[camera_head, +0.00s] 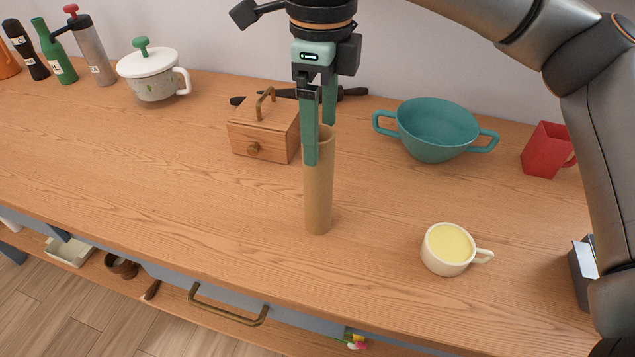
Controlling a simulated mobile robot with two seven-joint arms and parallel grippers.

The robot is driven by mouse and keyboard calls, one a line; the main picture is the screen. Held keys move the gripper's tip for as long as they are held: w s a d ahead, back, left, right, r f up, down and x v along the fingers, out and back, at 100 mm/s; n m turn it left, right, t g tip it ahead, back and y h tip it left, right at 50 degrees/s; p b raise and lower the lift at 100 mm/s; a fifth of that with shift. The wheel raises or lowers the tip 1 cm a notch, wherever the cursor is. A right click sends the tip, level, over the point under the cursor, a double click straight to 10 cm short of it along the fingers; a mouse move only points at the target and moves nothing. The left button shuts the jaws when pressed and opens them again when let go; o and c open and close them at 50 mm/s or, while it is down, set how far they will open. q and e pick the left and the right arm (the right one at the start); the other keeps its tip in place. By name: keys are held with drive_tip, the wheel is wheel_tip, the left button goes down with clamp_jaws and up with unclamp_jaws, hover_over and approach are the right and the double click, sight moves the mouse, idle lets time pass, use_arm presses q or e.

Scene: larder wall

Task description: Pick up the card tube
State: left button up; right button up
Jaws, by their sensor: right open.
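The card tube (319,195) is a plain brown cylinder standing upright on the wooden counter (210,215), near the middle of the view. My right gripper (320,143) points down from above at the tube's top end. Its green jaws are open. One finger overlaps the upper left side of the tube in front. The other finger is farther back at the rim, and its tip is hidden; I cannot tell whether it is behind the tube or inside it. Contact is not clear. My left gripper is not in view.
A wooden box (254,133) with a handle stands left behind the tube. A teal two-handled bowl (437,130) and red mug (546,150) are right. A cream cup (446,250) is front right. A lidded pot (152,82) and bottles stand back left. The counter left of the tube is clear.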

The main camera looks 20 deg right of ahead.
sight(318, 186)
wheel_tip(318, 186, down, 6)
drive_tip(key=shift+s+a+f, duration=0.15)
drive_tip(key=shift+a+f, duration=0.05)
drive_tip(key=shift+f, duration=0.05)
drive_tip(key=c, duration=1.4)
drive_tip(key=shift+r, duration=0.15)
